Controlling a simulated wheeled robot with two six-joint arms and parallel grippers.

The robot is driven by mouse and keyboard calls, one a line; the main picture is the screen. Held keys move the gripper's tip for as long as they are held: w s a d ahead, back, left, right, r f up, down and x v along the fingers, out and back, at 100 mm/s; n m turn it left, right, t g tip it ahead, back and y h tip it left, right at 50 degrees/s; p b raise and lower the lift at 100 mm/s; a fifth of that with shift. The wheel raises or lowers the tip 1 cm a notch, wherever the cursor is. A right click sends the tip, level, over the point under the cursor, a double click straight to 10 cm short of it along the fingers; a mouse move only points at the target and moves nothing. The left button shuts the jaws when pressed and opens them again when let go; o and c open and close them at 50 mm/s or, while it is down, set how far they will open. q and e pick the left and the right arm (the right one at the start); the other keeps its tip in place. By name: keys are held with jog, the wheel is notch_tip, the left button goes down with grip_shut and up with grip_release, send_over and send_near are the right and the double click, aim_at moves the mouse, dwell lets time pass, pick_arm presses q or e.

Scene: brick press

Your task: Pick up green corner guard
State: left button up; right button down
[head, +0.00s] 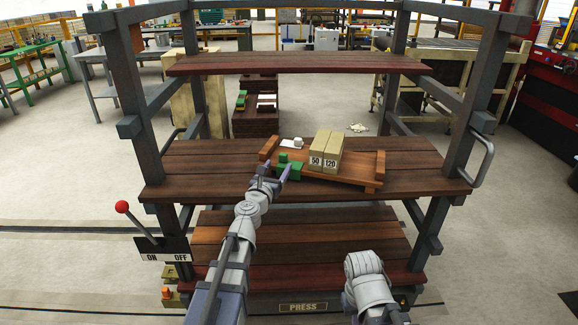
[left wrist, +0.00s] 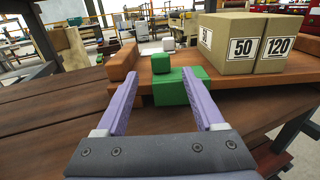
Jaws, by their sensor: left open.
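The green corner guard (head: 290,170) sits at the near left edge of a small wooden tray (head: 345,179) on the middle shelf. In the left wrist view the guard (left wrist: 192,89) hangs over the tray's front edge, with a small green cube (left wrist: 164,66) standing behind its left part. My left gripper (head: 273,171) is open, just left of and in front of the guard. In the left wrist view its purple fingers (left wrist: 157,99) point at the guard, with nothing clearly held between them. My right arm shows low in the head view, but its gripper's fingers do not show.
Two tan boxes marked 50 and 120 (head: 326,151) stand on the tray right of the guard. A white card with a small white block (head: 297,142) lies behind. Grey posts (head: 137,95) and an upper shelf (head: 300,63) frame the press. The shelf left of the tray is clear.

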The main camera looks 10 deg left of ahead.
aim_at(282, 160)
pick_arm(q)
jog(key=w, duration=0.5)
jog(key=shift+d, duration=0.15)
grip_shut()
dwell(0.4)
